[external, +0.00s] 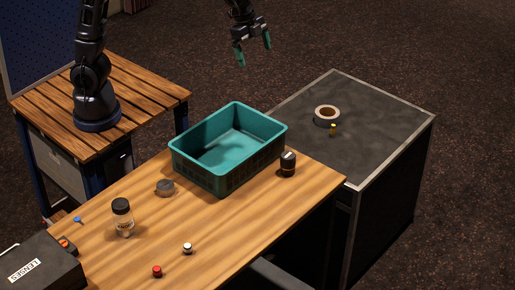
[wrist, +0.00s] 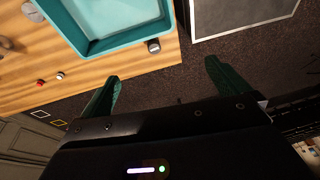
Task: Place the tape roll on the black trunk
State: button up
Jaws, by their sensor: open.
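The tape roll (external: 326,122), a brown and grey ring, lies flat on top of the black trunk (external: 375,140), near its far left part, in the external view. The trunk has a dark top with light metal edges; part of it also shows at the top of the wrist view (wrist: 235,14), where I cannot see the tape roll. My gripper (external: 253,50) is open and empty, raised high behind the green crate and to the upper left of the tape roll. Its green fingers are spread apart in the wrist view (wrist: 163,72), with nothing between them.
A jar (external: 123,218), small knobs and a black case (external: 40,268) are further left. The trunk's near top is clear.

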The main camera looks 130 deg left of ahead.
jog(key=s+d+r, duration=0.3)
jog(key=s+d, duration=0.4)
jog(key=d, duration=0.2)
jog(key=s+d+r, duration=0.3)
jog(key=s+d, duration=0.4)
jog(key=d, duration=0.2)
jog(key=s+d+f+t, duration=0.1)
jog(key=s+d, duration=0.3)
jog(key=s, duration=0.5)
jog(key=s+d+f+t+h, duration=0.1)
jog(key=s+d+f, duration=0.2)
jog(key=s, duration=0.6)
jog(key=d, duration=0.2)
jog(key=shift+d+f, duration=0.3)
jog(key=shift+f, duration=0.05)
